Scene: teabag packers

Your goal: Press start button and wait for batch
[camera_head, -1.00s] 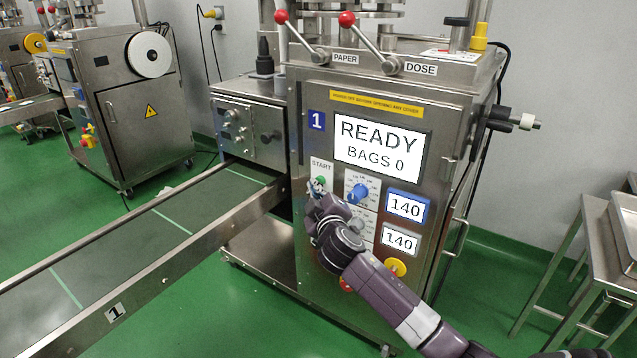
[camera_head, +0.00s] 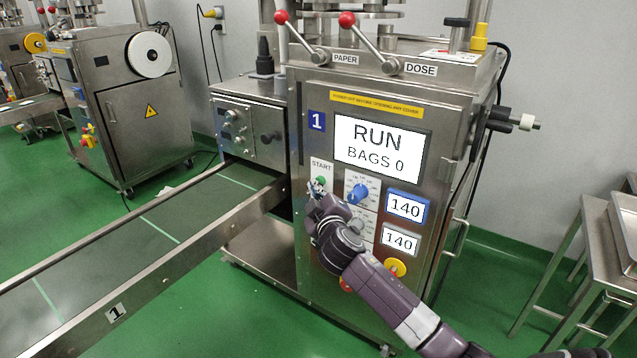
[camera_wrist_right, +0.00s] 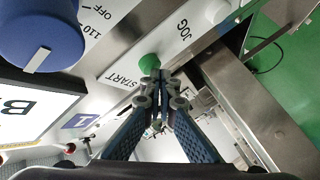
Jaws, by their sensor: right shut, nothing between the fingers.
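The green start button (camera_head: 321,180) is on the front panel of machine 1 (camera_head: 390,108), under the START label. The machine's screen (camera_head: 377,151) reads "RUN" and "BAGS 0". My right gripper (camera_head: 316,190) is shut and empty, with its fingertips at the button. In the right wrist view the shut fingertips (camera_wrist_right: 163,78) are right by the green button (camera_wrist_right: 149,63); whether they touch it I cannot tell. My left gripper is not in view.
A blue knob (camera_head: 357,194), two displays reading 140 (camera_head: 406,207) and a yellow-based knob (camera_head: 395,267) are near my right arm. A conveyor (camera_head: 150,240) runs to the left. A steel table (camera_head: 590,235) stands at the right.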

